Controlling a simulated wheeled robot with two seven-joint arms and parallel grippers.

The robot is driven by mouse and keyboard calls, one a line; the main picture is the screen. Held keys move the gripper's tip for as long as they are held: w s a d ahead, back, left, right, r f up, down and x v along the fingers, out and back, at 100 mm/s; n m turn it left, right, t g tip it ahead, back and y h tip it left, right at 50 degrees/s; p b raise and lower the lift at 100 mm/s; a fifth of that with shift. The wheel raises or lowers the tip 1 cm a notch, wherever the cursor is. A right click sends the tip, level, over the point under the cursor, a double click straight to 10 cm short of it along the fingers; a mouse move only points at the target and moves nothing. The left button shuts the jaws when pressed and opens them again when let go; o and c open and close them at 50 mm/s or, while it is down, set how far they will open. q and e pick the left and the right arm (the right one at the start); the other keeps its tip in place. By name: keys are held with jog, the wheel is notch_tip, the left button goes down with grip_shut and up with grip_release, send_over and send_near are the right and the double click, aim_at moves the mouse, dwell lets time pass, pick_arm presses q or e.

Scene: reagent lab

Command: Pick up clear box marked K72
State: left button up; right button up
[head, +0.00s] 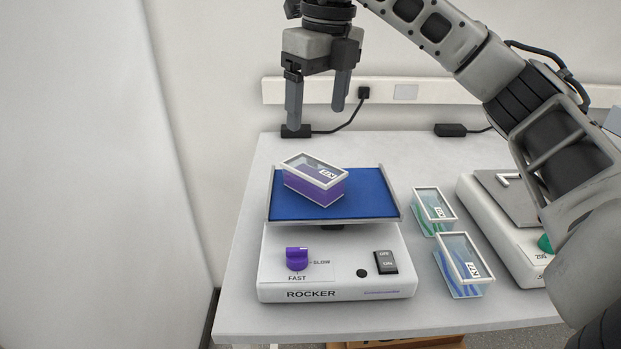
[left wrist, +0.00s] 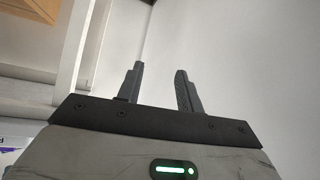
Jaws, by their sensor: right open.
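A clear box with purple liquid (head: 314,179) and a white-rimmed lid sits at an angle on the blue rocker platform (head: 360,196). Its label is small and I cannot read it surely as K72. Two more clear labelled boxes stand on the table right of the rocker: one with green contents (head: 433,211) behind, one with blue-green contents (head: 463,266) in front. Their labels are also hard to read. My right gripper (head: 316,118) is open and empty, pointing down, above and behind the purple box. My left gripper (left wrist: 161,88) shows only in the left wrist view, open and empty.
The rocker (head: 336,264) has a purple knob (head: 297,259) and a black switch (head: 386,262). A scale (head: 505,228) stands at the right, partly behind my right arm. A wall socket strip (head: 430,92) and black plugs are behind. The table's left back is clear.

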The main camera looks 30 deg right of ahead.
jog(key=b, duration=0.2)
send_over(314, 167)
jog(key=s, duration=0.1)
jog(key=f, duration=0.6)
jog(key=shift+a+f, duration=0.2)
jog(key=shift+a, duration=0.15)
jog(key=shift+w+d+f+p, duration=0.1)
jog(key=shift+w+f+p, duration=0.1)
jog(key=shift+f, duration=0.95)
jog(key=shift+w+d+f+p, duration=0.15)
jog(key=shift+f+p, duration=0.1)
jog(key=shift+f, duration=0.9)
jog(key=shift+w+d+f+p, duration=0.1)
jog(key=shift+w+f+p, duration=0.1)
jog(key=shift+f, duration=0.95)
jog(key=c, duration=1.3)
jog(key=shift+o, duration=0.2)
